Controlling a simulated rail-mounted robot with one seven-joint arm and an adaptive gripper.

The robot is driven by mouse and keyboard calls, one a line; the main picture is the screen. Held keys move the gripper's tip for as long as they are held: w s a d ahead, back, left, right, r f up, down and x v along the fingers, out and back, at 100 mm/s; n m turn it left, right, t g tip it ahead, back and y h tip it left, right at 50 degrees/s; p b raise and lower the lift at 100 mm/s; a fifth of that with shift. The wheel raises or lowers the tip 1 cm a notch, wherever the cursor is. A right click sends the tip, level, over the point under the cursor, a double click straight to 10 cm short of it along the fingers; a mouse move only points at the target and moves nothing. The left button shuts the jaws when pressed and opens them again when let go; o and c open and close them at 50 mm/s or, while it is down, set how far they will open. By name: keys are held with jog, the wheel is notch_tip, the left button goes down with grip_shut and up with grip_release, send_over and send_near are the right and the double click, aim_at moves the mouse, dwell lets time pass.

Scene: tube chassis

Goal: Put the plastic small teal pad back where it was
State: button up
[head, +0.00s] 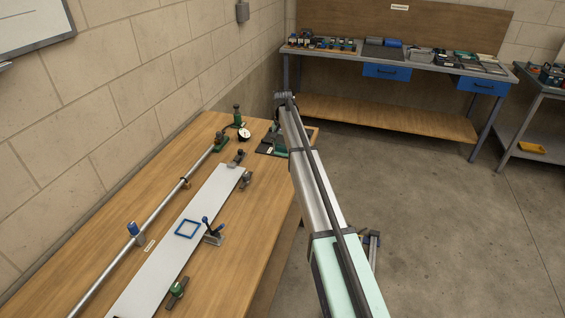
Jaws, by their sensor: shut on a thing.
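My arm reaches from the bottom right of the head view up past the far right end of the wooden workbench. My gripper (283,98) seems to be the small dark part at the arm's far end. Its fingers are too small and dark to make out. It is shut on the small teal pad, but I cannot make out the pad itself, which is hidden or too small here. In this view the gripper appears beyond the bench's far end, in front of the far grey table.
The wooden workbench (110,230) holds a long white plate (165,258), a metal tube (165,205), a blue square frame (188,228), several clamps and a dial gauge (244,134). A grey table (345,48) with several small items stands at the back. Open floor (450,230) lies right.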

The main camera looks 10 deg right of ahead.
aim_at(283, 170)
notch_tip(283, 170, down, 10)
jog(key=shift+r+p, duration=0.15)
jog(key=shift+p, duration=1.1)
jog(key=o, duration=1)
notch_tip(283, 170, up, 12)
jog(key=b, duration=0.4)
jog(key=shift+r, duration=0.15)
